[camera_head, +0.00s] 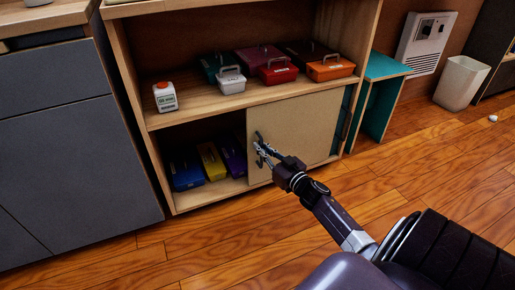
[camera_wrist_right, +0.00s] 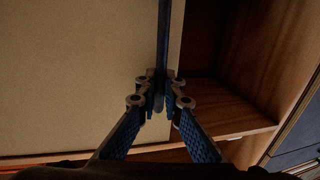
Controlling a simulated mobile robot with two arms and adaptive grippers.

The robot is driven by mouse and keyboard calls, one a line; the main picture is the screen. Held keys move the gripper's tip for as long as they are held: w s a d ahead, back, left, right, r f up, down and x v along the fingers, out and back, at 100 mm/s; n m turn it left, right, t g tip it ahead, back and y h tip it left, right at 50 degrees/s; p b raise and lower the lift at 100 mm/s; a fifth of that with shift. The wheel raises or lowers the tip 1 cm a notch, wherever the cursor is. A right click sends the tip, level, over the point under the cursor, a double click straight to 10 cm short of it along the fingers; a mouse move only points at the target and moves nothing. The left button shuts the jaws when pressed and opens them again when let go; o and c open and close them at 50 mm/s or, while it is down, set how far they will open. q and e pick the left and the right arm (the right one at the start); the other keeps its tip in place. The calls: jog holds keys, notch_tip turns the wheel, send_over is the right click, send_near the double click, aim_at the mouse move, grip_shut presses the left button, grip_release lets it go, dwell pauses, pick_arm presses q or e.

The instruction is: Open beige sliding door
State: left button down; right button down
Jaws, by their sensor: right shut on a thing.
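The beige sliding door (camera_head: 305,125) stands in the lower part of a wooden shelf unit and covers its right portion. The left portion of the lower compartment is open. My right gripper (camera_head: 264,153) is at the door's left edge, shut on its dark vertical handle (camera_head: 258,137). In the right wrist view the door (camera_wrist_right: 75,75) fills the left side. My right gripper (camera_wrist_right: 159,88) has its fingers closed around the dark handle (camera_wrist_right: 165,35), and the open compartment lies to the right. The fingers hide part of the handle. My left gripper is not in view.
Blue (camera_head: 186,174), yellow (camera_head: 212,161) and purple (camera_head: 234,157) boxes sit in the open lower compartment. A grey cabinet (camera_head: 70,130) is left. The wooden floor (camera_head: 190,245) in front is clear.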

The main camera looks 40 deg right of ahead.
jog(key=shift+d, duration=0.25)
jog(key=c, duration=2.1)
grip_release()
jog(key=shift+s+d, duration=0.1)
jog(key=shift+s, duration=0.05)
jog(key=s, duration=0.8)
jog(key=s+a, duration=0.1)
jog(key=s, duration=0.3)
